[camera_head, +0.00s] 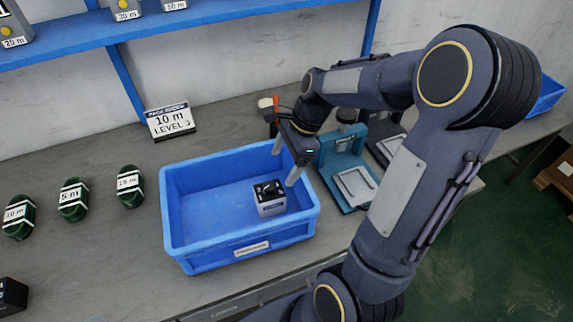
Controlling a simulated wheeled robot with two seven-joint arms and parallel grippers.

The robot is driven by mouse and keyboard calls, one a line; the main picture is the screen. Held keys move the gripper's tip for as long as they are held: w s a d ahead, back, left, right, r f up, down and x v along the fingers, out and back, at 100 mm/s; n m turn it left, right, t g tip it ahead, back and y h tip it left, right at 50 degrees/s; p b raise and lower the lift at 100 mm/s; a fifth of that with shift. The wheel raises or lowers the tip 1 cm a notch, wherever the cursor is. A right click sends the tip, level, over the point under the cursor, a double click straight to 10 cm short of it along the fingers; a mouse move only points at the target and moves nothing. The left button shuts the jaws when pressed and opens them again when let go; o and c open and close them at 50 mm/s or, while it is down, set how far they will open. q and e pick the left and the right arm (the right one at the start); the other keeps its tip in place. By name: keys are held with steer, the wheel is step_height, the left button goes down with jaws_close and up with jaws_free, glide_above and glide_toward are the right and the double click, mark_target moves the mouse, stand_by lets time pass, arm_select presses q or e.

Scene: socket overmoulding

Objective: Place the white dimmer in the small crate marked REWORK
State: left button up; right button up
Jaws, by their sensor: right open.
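A small block (270,198) with a light grey-white side and a dark, marked top sits inside a blue crate (190,255) on the bench, towards the crate's right side. It may be the white dimmer; I cannot tell for sure. The crate's front label is too small to read, so I cannot confirm the word REWORK. My right gripper (286,163) is open, over the right back part of the crate, above and slightly behind the block and apart from it. Its fingers point down and are empty. My left gripper is out of view.
Several dark green labelled pieces (73,200) lie at left, with a black block (12,297) nearer. A "10 m LEVEL 3" sign (170,121) stands behind the crate. A teal fixture (345,145) is right of it. Another blue crate (547,97) is far right, partly hidden by my arm.

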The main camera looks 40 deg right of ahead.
steer(key=s+a+r+n+t, duration=0.2)
steer(key=s+a+r+n, duration=0.1)
steer(key=s+n, duration=0.4)
steer(key=s+a+r+n+t, duration=0.2)
steer(key=s+a+n, duration=0.4)
steer(key=n, duration=0.6)
steer(key=shift+s+r+n+h, duration=0.3)
steer(key=shift+s+r, duration=0.4)
steer(key=shift+s, duration=0.5)
